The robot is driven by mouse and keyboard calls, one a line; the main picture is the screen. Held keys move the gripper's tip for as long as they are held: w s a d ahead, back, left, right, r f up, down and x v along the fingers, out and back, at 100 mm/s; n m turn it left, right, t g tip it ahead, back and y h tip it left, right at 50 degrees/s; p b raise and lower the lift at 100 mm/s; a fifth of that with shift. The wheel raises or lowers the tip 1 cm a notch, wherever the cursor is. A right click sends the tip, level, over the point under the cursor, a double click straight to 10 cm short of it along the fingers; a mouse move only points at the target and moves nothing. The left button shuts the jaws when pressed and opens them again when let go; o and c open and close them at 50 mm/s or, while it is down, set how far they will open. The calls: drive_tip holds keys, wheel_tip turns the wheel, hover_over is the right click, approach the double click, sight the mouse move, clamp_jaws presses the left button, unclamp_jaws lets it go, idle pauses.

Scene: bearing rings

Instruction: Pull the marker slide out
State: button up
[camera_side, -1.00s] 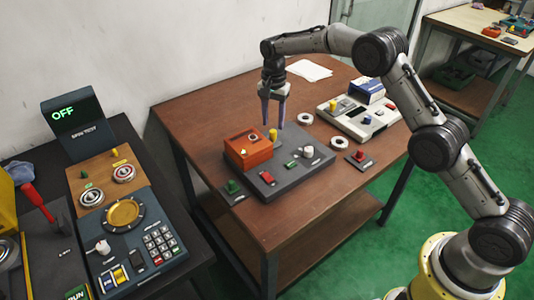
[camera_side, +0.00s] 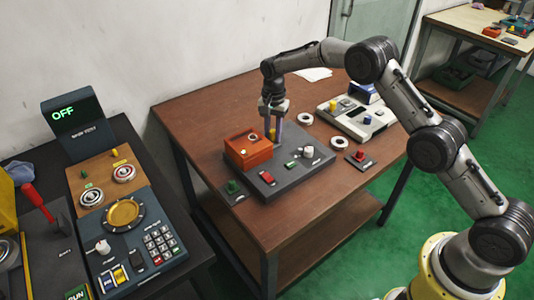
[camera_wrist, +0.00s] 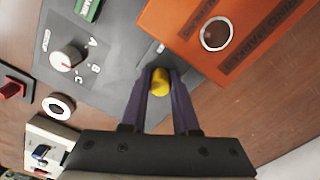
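The orange box (camera_side: 248,149) sits on the grey board (camera_side: 296,179) on the brown table. A yellow knob (camera_wrist: 160,82), likely the marker slide's handle, stands beside the box; it also shows in the side view (camera_side: 272,134). My gripper (camera_wrist: 160,75) points down with its two purple fingers on either side of the knob. The knob nearly fills the space between them. I cannot see whether the fingers press on it. In the side view the fingers (camera_side: 274,136) are low over the board, next to the box. The slide's body is hidden.
The board also carries a white dial (camera_side: 307,152), a red switch (camera_side: 267,176) and a green part (camera_side: 291,165). Pale rings (camera_side: 305,118) lie on the table. A light panel (camera_side: 358,116) stands behind right.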

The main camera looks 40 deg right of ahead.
clamp_jaws()
drive_tip(key=shift+d+r, duration=0.1)
drive_tip(key=shift+d, duration=5.9)
drive_tip(key=shift+o, duration=2.1)
unclamp_jaws()
drive_tip(key=shift+a, duration=0.1)
wheel_tip(320, 180, up, 7)
drive_tip(key=shift+a, duration=0.15)
